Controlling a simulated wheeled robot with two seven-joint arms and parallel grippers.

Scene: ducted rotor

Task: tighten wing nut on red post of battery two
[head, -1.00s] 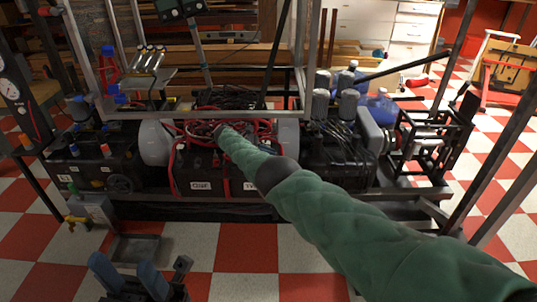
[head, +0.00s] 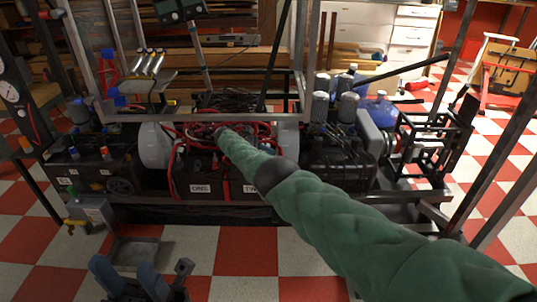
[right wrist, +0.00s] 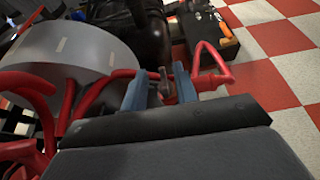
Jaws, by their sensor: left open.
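Two black batteries sit in the frame, labelled ONE (head: 200,189) and TWO (head: 250,189), with red cables over their tops. My right arm reaches over them, and its gripper is mostly hidden among the cables in the head view. In the right wrist view, the blue fingers of my right gripper (right wrist: 161,91) stand apart on either side of a small brownish wing nut (right wrist: 163,78) by a red post. I see no clear contact with it. My left gripper (head: 128,272) is open and empty, low at the left, in front of the frame.
A grey cylinder (right wrist: 75,70) and thick red cables (right wrist: 215,68) lie close around my right gripper. Metal frame bars (head: 200,115) cross above the batteries. A shallow grey tray (head: 135,252) is on the floor beyond my left gripper.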

